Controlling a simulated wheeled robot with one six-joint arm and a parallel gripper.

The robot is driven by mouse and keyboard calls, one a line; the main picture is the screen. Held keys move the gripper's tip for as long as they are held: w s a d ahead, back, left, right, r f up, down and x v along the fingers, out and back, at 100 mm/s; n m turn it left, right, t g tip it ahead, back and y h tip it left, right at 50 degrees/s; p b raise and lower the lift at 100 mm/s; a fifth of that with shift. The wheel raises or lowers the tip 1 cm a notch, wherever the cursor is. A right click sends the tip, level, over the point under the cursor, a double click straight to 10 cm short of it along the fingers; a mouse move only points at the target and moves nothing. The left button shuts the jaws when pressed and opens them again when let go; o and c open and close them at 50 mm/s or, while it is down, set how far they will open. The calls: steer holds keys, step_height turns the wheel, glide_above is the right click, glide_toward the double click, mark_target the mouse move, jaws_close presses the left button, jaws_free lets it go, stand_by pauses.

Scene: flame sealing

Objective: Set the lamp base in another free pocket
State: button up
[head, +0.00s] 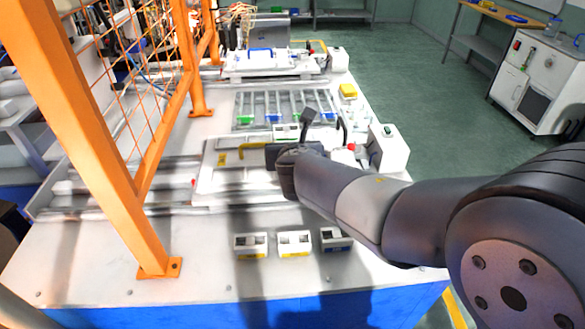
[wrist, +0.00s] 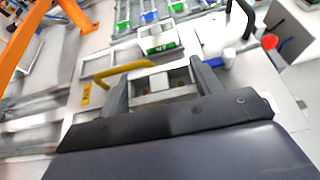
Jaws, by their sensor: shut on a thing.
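My gripper (wrist: 160,90) is shut on a pale block with two small brass-coloured spots, which I take to be the lamp base (wrist: 163,82). It sits between the fingers above a white plate. In the head view my gripper (head: 291,152) is over the right part of this white plate (head: 215,183), and the block is mostly hidden there. A white block with a green label (wrist: 158,42) sits in the plate just beyond my gripper. To its left is an outlined, empty-looking recess (wrist: 96,66). I cannot tell whether the held block touches the plate.
A yellow handle (wrist: 125,70) rises left of my gripper. A white box with a red button (wrist: 270,41) stands right. A rack (head: 238,112) with green and blue pieces lies behind. Several small labelled blocks, one yellow-marked (head: 295,243), stand in front. An orange fence post (head: 100,150) is left.

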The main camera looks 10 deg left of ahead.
steer(key=shift+f+b, duration=1.15)
steer(key=shift+f, duration=0.85)
steer(key=shift+f, duration=0.15)
steer(key=o, duration=1)
steer(key=shift+c, duration=0.2)
steer(key=shift+s+r, duration=0.1)
steer(key=shift+r, duration=0.2)
steer(key=p+v, duration=0.2)
steer(key=v, duration=0.9)
steer(key=shift+s+p, duration=0.35)
